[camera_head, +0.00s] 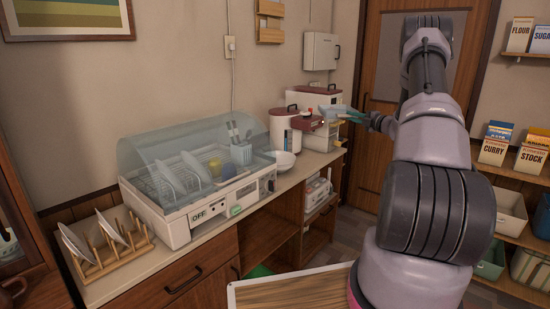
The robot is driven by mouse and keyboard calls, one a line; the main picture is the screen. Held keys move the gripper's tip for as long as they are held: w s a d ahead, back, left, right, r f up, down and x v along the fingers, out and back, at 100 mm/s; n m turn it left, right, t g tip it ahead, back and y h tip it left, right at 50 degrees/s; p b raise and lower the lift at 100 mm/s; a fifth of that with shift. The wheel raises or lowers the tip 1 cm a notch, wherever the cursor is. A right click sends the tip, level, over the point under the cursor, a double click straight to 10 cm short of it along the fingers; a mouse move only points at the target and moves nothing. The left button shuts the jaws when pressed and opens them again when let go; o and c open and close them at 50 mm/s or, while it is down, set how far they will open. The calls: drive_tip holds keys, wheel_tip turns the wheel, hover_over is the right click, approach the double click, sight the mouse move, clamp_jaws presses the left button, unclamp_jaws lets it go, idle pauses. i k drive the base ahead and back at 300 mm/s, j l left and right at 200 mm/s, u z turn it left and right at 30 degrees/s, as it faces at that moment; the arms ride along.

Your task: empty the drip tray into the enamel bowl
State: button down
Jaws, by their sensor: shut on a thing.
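The dish dryer (190,215) stands on the counter at the left under a clear curved lid. A white bowl (285,164), which looks like the enamel bowl, sits on the counter just right of the dryer. My gripper (352,115) is at the far right end of the counter, above counter height. It is shut on a small pale, flat thing at its tips, which appears to be the drip tray (333,110). The tray is small in view, and its contents cannot be made out. The gripper is to the right of the bowl and apart from it.
A red-and-white canister (284,130) and a red-topped white appliance (319,98) stand behind the bowl, close to the gripper. A wooden rack (110,257) with plates is at the left. My arm hides part of the door (385,75) and shelves.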

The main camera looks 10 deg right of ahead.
sight(285, 160)
drive_tip(key=i+j, duration=0.25)
drive_tip(key=i, duration=0.15)
drive_tip(key=i+j, duration=0.25)
drive_tip(key=i, duration=0.1)
